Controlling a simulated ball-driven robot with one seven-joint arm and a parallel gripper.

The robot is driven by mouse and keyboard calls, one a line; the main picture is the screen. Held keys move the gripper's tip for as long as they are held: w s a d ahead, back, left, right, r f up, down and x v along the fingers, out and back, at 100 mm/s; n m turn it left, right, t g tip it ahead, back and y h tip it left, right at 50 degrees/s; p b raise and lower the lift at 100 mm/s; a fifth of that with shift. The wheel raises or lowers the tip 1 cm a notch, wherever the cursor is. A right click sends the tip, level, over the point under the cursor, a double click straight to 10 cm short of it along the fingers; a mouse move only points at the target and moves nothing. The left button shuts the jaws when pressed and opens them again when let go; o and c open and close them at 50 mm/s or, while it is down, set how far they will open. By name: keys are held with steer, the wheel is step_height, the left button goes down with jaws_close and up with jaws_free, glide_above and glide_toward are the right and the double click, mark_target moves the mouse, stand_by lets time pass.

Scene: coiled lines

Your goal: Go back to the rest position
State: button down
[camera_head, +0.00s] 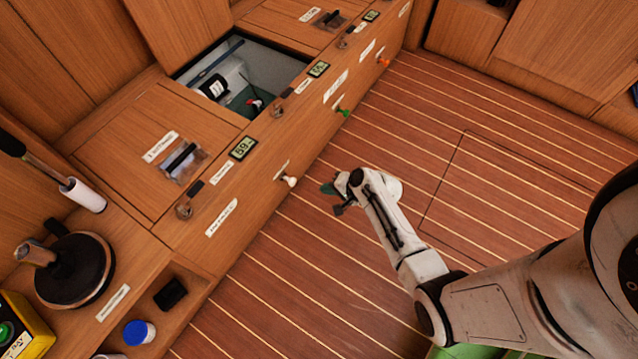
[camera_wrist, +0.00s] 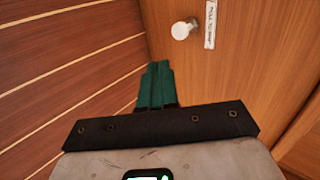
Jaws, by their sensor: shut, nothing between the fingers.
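My gripper (camera_head: 333,193) is at the end of my white arm, over the striped wooden floor in the head view. Its green fingers also show in the wrist view (camera_wrist: 155,86), where they are together with nothing between them. A white knob (camera_head: 290,181) on the front of the wooden bench lies just left of my gripper in the head view. The same knob (camera_wrist: 182,31) shows beyond the fingers in the wrist view, apart from them.
The wooden bench (camera_head: 250,190) runs diagonally along the left, with an open compartment (camera_head: 262,62) holding several items. Green (camera_head: 343,112) and orange (camera_head: 383,62) knobs stick out of its front. A black winch (camera_head: 75,270) stands at lower left. The floor (camera_head: 470,120) to the right is clear.

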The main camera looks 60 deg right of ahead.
steer(key=shift+v, duration=0.9)
steer(key=s+a+r+n+g+y, duration=0.2)
steer(key=s+a+r+n+g, duration=0.3)
steer(key=a+r+n, duration=0.45)
steer(key=s+a+r+n+g+h, duration=0.3)
steer(key=s+a+r+n, duration=0.1)
steer(key=s+r+n, duration=0.4)
step_height(320, 180, up, 33)
steer(key=s+p, duration=0.1)
steer(key=p, duration=3.1)
steer(key=shift+s+m, duration=0.35)
steer(key=shift+m, duration=0.1)
